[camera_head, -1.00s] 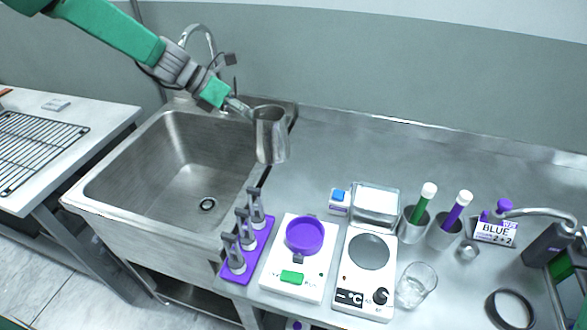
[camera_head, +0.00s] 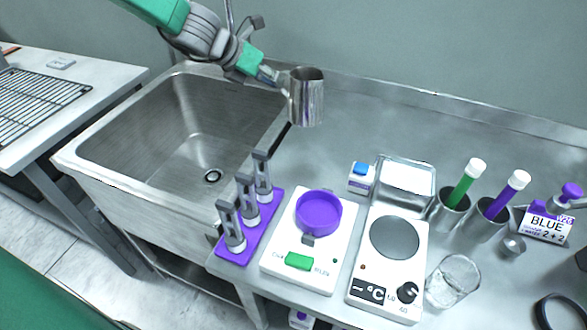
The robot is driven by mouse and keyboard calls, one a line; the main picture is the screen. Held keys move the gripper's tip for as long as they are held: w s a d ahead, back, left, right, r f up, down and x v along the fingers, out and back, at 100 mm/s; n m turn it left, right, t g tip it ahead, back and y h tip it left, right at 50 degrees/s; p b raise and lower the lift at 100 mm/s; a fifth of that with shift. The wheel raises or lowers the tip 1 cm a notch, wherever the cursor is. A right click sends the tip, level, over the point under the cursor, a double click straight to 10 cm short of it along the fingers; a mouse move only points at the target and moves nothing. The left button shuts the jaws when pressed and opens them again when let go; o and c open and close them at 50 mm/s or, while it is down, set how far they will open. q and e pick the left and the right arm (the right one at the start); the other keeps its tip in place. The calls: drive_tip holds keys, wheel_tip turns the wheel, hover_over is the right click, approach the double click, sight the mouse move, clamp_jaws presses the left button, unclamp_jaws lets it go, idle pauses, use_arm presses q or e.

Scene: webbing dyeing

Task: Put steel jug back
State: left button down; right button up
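The steel jug (camera_head: 306,99) is a shiny metal cup, upright, at the right edge of the sink in the upper middle of the head view. My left gripper (camera_head: 272,77) reaches it from the left and appears shut on its handle side; the fingers are small and partly hidden there. The jug seems held above the counter, though its exact height is hard to tell. My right gripper is not in view.
The steel sink (camera_head: 196,130) is empty. A purple rack (camera_head: 246,232), a scale with a purple dish (camera_head: 318,212), a hot plate (camera_head: 395,239) and a glass beaker (camera_head: 453,281) stand along the front. The counter behind them (camera_head: 365,120) is clear.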

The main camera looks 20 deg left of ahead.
use_arm(q)
drive_tip(key=s+n+t+y+b, duration=0.1)
drive_tip(key=s+n+y+b, duration=0.25)
drive_tip(key=s, duration=0.25)
drive_tip(key=shift+h, duration=0.25)
drive_tip(key=f+b, duration=0.1)
drive_tip(key=f, duration=0.2)
drive_tip(key=f+b, duration=0.1)
drive_tip(key=f, duration=0.2)
drive_tip(key=s+f+b, duration=0.1)
drive_tip(key=f+b, duration=0.1)
drive_tip(key=f, duration=0.1)
drive_tip(key=shift+d, duration=0.15)
drive_tip(key=shift+f, duration=0.25)
drive_tip(key=shift+a+f, duration=0.1)
drive_tip(key=shift+a, duration=0.25)
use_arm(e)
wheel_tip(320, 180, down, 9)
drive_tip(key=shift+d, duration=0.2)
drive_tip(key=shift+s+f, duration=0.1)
use_arm(q)
drive_tip(key=c, duration=1.7)
unclamp_jaws()
drive_tip(key=shift+d, duration=0.25)
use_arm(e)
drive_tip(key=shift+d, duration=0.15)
